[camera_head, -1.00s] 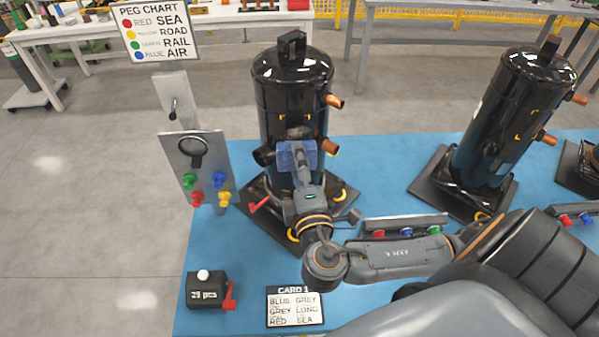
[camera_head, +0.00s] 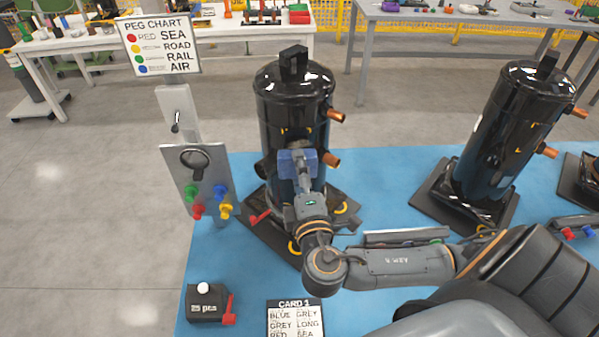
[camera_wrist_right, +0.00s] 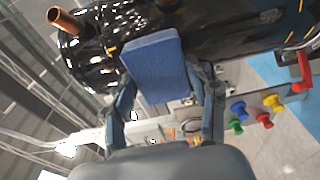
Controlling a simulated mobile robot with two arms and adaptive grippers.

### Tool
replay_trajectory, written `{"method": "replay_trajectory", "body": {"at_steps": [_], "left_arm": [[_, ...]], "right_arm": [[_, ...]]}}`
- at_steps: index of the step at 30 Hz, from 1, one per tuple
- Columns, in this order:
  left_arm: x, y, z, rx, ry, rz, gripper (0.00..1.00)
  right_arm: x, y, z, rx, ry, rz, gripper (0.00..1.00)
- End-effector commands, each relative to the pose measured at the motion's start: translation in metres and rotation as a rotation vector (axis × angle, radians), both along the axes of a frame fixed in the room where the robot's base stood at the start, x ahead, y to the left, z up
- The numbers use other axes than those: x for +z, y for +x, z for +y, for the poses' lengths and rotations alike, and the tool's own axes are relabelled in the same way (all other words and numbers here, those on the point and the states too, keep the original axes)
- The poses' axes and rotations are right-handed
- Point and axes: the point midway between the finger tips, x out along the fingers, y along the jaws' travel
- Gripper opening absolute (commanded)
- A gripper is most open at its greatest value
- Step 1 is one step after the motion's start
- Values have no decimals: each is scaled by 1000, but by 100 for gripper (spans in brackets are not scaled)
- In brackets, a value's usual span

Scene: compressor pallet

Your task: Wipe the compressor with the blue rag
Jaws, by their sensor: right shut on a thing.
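A black cylindrical compressor (camera_head: 293,97) with copper stubs stands upright on a dark base plate at the middle of the blue table. My right gripper (camera_head: 298,158) is in front of its body. The right gripper is shut on the blue rag (camera_wrist_right: 158,66), which looks like a flat block between the two fingers in the right wrist view. The rag is against or very close to the compressor's dark shell (camera_wrist_right: 215,28); I cannot tell whether it touches. My left gripper is not in view.
A second black compressor (camera_head: 505,135) stands on the right. A peg board (camera_head: 203,182) with coloured pegs and a peg chart (camera_head: 160,45) stand left. A black box (camera_head: 205,303) marked 25 pcs and a card (camera_head: 295,318) lie in front. The blue table's front left is otherwise clear.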

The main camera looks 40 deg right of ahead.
Motion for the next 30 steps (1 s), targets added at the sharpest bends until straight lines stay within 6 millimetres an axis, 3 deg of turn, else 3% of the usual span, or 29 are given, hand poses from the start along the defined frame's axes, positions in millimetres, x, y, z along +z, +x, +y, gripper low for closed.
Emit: {"method": "replay_trajectory", "body": {"at_steps": [30], "left_arm": [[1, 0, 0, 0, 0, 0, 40]], "right_arm": [[2, 16, -10, -1, 0, -1, 32]]}}
